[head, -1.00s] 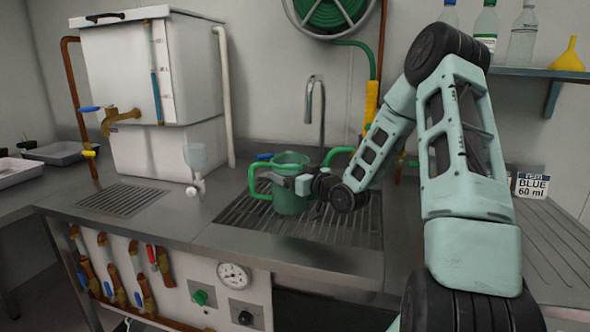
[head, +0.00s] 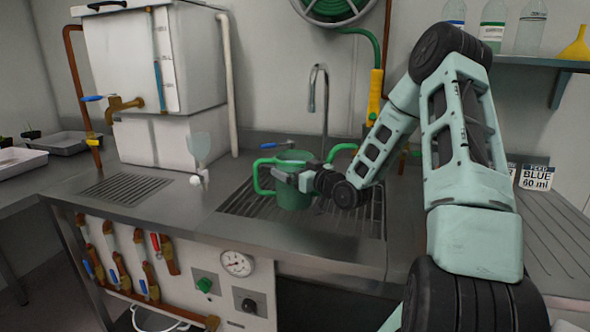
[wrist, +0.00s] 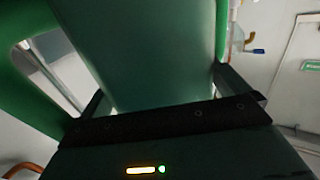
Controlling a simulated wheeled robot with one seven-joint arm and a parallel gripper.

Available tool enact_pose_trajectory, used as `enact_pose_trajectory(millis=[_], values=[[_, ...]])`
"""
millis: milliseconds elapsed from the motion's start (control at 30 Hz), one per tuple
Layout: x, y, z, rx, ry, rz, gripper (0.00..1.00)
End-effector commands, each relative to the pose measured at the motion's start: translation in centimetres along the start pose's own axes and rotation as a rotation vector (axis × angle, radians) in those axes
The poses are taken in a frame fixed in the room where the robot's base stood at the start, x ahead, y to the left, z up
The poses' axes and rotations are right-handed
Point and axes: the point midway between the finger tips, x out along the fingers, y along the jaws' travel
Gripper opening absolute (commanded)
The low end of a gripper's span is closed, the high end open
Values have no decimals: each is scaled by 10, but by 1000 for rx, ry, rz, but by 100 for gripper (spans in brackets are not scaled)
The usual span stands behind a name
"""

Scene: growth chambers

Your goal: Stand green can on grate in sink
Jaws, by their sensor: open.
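The green can (head: 294,190) stands upright on the slatted grate (head: 232,205) in the sink, in the head view. My gripper (head: 290,178) is at the near right side of the can, at mid height. In the wrist view the can's green wall (wrist: 150,50) fills the middle, between the two fingers of my gripper (wrist: 172,110). The jaws are open around it. The far finger is partly hidden in the head view, and contact with the wall cannot be told.
A tap (head: 318,95) rises behind the can. A white tank (head: 165,90) with a brass valve stands at the left. A small funnel-like holder (head: 202,155) is left of the sink. A "BLUE 60 ml" card (head: 535,177) is at the right. A shelf with bottles (head: 492,25) hangs above.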

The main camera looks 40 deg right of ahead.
Motion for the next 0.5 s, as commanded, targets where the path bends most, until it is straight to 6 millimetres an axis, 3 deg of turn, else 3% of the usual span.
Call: enact_pose_trajectory(millis=[300, 500], values=[[-50, 1, 0, -2, -1, 2, 100], [-71, 0, 0, 0, -1, 1, 100]])
